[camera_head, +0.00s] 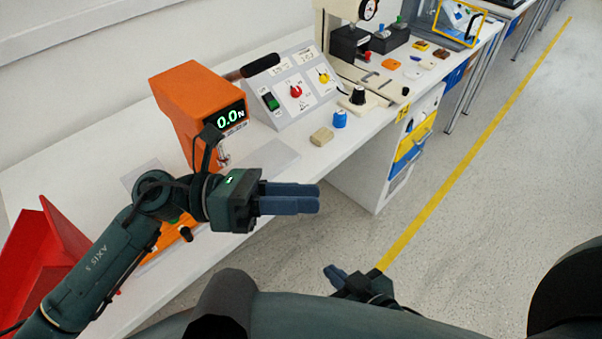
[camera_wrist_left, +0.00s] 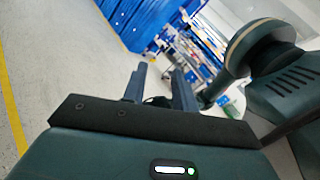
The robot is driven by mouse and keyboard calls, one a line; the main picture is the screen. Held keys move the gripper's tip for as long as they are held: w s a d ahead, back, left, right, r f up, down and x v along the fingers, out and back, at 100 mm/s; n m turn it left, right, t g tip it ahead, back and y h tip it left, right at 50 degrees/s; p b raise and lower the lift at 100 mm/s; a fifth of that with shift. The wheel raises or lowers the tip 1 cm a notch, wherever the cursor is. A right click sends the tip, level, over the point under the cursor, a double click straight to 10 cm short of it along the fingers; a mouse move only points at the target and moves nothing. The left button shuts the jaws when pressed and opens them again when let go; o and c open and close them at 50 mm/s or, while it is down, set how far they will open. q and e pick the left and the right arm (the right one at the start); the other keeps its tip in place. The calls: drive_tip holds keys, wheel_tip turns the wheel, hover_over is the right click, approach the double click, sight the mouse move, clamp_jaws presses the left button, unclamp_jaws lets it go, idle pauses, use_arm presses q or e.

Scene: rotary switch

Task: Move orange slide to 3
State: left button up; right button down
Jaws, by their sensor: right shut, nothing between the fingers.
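I cannot pick out an orange slide or a mark 3 for certain. My left gripper (camera_head: 318,198) is in front of the bench edge, pointing right, apart from the panel. The left wrist view shows its two fingers (camera_wrist_left: 160,82) spread with nothing held. My right gripper (camera_head: 334,270) is low in the head view, shut and empty, away from the bench, partly hidden by my own body.
A large orange tester (camera_head: 185,85) reading 0.0 stands left of the panel, an orange unit (camera_head: 160,247) behind my left arm. A red bin (camera_head: 50,250) is at left. A blue knob (camera_head: 339,119), a beige block (camera_head: 321,137) and a black-knobbed plate (camera_head: 358,103) lie near the edge.

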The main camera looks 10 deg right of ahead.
use_arm(q)
drive_tip(key=n+t+h, duration=0.1)
drive_tip(key=w+r+n+h, duration=0.1)
drive_tip(key=n, duration=0.1)
drive_tip(key=n+t+h, duration=0.1)
drive_tip(key=shift+w+r+n+t, duration=0.2)
drive_tip(key=shift+r+n+t, duration=0.1)
drive_tip(key=shift+r, duration=0.1)
